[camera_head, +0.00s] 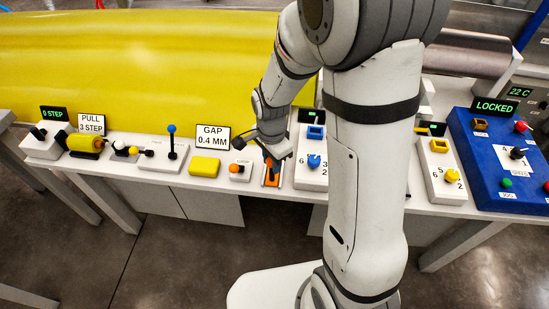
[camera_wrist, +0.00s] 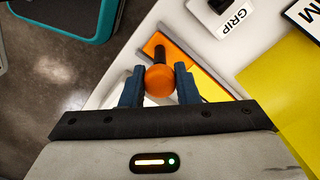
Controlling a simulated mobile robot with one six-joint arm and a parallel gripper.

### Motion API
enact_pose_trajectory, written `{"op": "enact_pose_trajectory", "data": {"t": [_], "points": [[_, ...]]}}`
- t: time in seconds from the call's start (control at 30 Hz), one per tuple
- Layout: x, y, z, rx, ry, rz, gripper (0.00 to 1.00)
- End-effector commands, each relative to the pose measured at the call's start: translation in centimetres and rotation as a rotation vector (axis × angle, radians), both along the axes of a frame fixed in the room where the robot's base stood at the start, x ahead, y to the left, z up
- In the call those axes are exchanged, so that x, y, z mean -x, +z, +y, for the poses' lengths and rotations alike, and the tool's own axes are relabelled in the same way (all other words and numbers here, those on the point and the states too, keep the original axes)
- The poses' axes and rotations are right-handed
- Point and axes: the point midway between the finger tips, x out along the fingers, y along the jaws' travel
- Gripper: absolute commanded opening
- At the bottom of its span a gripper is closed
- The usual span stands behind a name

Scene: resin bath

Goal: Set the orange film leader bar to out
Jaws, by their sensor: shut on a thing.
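The orange film leader bar (camera_head: 271,178) is set in a small grey mount on the bench, near the middle of the head view. In the wrist view, its round orange knob (camera_wrist: 159,82) sits on a short dark stem above an orange and yellow surface. My gripper (camera_wrist: 158,74) is shut on the knob, with one dark blue finger on each side. In the head view my gripper (camera_head: 270,158) reaches down over the bar and hides part of it. I cannot read a position label for the bar.
A white box with an orange knob (camera_head: 240,171) and a yellow block (camera_head: 205,166) stand left of the bar. A white box with a blue dial (camera_head: 313,160) stands close on its right.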

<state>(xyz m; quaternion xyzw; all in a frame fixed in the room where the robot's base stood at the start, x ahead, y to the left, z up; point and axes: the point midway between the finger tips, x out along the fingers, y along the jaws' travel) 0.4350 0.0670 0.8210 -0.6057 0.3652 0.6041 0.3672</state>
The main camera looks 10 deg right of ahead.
Motion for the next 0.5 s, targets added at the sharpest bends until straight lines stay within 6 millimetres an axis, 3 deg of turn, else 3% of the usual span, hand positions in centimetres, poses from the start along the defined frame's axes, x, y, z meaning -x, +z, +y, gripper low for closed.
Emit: {"op": "enact_pose_trajectory", "data": {"t": [0.1,0.13,0.37,0.5], "points": [[0.45,-0.18,0.07,-0.001,-0.002,0.014,0.0],[0.47,-0.18,0.06,-0.001,-0.003,0.014,0.3],[0.32,-0.14,-0.05,0.0,-0.005,0.01,0.48],[0.25,-0.11,-0.08,0.0,-0.005,0.009,0.5]]}}
